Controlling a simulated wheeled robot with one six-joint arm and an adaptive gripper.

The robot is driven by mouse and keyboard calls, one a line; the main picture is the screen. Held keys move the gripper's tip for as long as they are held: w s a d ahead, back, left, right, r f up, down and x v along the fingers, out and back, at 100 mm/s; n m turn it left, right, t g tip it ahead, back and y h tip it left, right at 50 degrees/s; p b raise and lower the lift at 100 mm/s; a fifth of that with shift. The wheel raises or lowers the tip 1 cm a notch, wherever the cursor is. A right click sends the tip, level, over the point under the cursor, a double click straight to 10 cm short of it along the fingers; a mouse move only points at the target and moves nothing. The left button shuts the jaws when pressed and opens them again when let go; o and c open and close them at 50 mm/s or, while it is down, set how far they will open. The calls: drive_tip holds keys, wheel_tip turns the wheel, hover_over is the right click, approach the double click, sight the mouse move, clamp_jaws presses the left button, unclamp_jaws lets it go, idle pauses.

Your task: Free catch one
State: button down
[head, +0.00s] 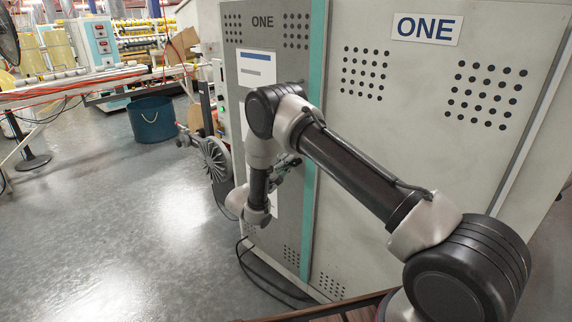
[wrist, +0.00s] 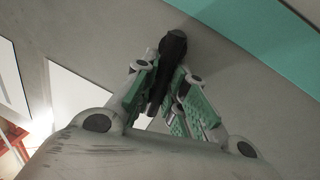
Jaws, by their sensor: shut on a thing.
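The cabinet marked ONE (head: 350,150) is a tall grey cabinet with a teal strip and patches of round holes. In the wrist view a black catch (wrist: 173,46) sticks out from the grey panel, close to the teal strip. My gripper (wrist: 167,80) has its green-padded fingers on both sides of the catch and is shut on it. In the head view my gripper (head: 286,170) is at the cabinet's front panel beside the teal strip. There my arm and wrist hide the catch.
White labels are on the panel, one with a blue bar (head: 257,68). A spoked wheel (head: 215,158) stands just left of the cabinet. A blue bin (head: 151,119) stands farther back. Cables (head: 262,280) lie at the cabinet's foot.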

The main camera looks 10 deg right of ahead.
drive_tip(key=shift+s+d+f+g+h, duration=0.15)
drive_tip(key=shift+s+d+g+h, duration=0.15)
drive_tip(key=shift+d, duration=0.25)
drive_tip(key=c, duration=1.5)
unclamp_jaws()
drive_tip(key=shift+o, duration=0.2)
drive_tip(key=shift+s+d, duration=0.1)
drive_tip(key=shift+s, duration=0.05)
drive_tip(key=shift+r, duration=0.2)
drive_tip(key=shift+s+a, duration=0.1)
drive_tip(key=shift+a, duration=0.3)
drive_tip(key=v, duration=1.1)
drive_tip(key=shift+s, duration=0.25)
drive_tip(key=shift+f, duration=0.1)
